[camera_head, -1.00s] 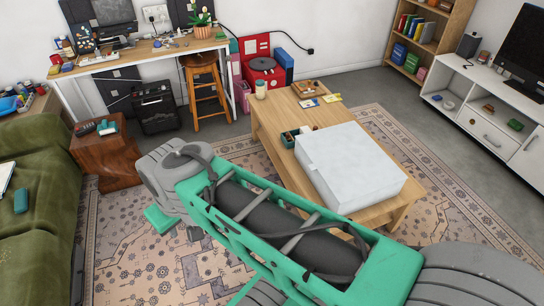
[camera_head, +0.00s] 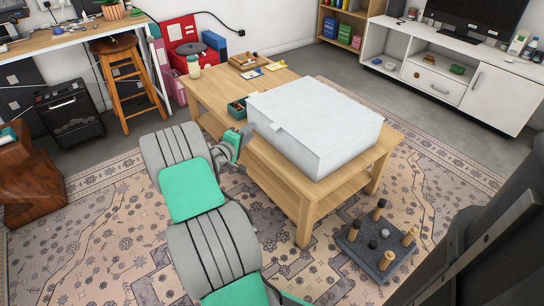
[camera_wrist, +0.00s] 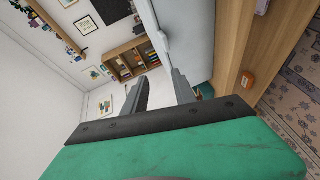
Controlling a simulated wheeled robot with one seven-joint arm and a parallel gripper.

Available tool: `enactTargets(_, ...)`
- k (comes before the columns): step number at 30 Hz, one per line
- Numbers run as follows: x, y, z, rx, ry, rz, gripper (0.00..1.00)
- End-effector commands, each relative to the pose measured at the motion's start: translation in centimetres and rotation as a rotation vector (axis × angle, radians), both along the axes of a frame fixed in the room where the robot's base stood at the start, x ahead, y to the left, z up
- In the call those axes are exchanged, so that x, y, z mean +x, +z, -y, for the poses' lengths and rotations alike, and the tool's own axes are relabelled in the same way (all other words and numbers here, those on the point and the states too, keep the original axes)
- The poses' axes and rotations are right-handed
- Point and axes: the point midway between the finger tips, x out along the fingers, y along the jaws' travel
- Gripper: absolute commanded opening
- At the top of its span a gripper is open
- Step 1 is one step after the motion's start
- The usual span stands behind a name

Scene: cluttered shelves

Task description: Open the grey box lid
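The large light grey box (camera_head: 325,145) sits on the wooden coffee table (camera_head: 232,80), and its lid (camera_head: 315,98) is closed flat. A small tab (camera_head: 276,126) sticks out at the lid's edge on the side facing my arm. My gripper (camera_head: 246,136) is just left of the box, close to that tab; contact cannot be told. In the wrist view my gripper (camera_wrist: 159,76) has its two fingers apart with nothing visible between them. The box's pale side (camera_wrist: 190,35) runs up beside the right finger there.
A small green box with items (camera_head: 237,107) is beside the grey box. A jar (camera_head: 194,68) and a wooden tray (camera_head: 249,62) stand farther back on the table. A dark peg board (camera_head: 378,252) lies on the rug near the table. A stool (camera_head: 116,45) stands left.

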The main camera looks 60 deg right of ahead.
Motion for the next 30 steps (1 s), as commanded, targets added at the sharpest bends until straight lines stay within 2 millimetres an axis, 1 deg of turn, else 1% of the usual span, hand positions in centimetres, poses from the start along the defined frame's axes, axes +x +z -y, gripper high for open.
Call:
enactTargets(1,-1.5,-3.7,1.3,-0.052,-0.012,-0.067,0.33)
enactTargets(3,-2.7,-4.7,2.3,-0.105,-0.016,-0.137,0.33)
enactTargets(4,-3.0,-4.9,2.6,-0.120,-0.017,-0.156,0.33)
enactTargets(8,-3.6,-4.7,3.8,-0.142,-0.019,-0.184,0.33)
enactTargets(15,-4.1,-4.7,8.3,-0.140,-0.022,-0.180,0.33)
enactTargets(18,-4.1,-4.7,9.8,-0.139,-0.020,-0.181,0.33)
enactTargets(22,-4.1,-4.5,10.6,-0.138,-0.017,-0.181,0.33)
enactTargets(28,-4.0,-4.5,10.6,-0.137,-0.016,-0.181,0.33)
enactTargets(30,-4.0,-4.5,10.6,-0.137,-0.016,-0.180,0.28)
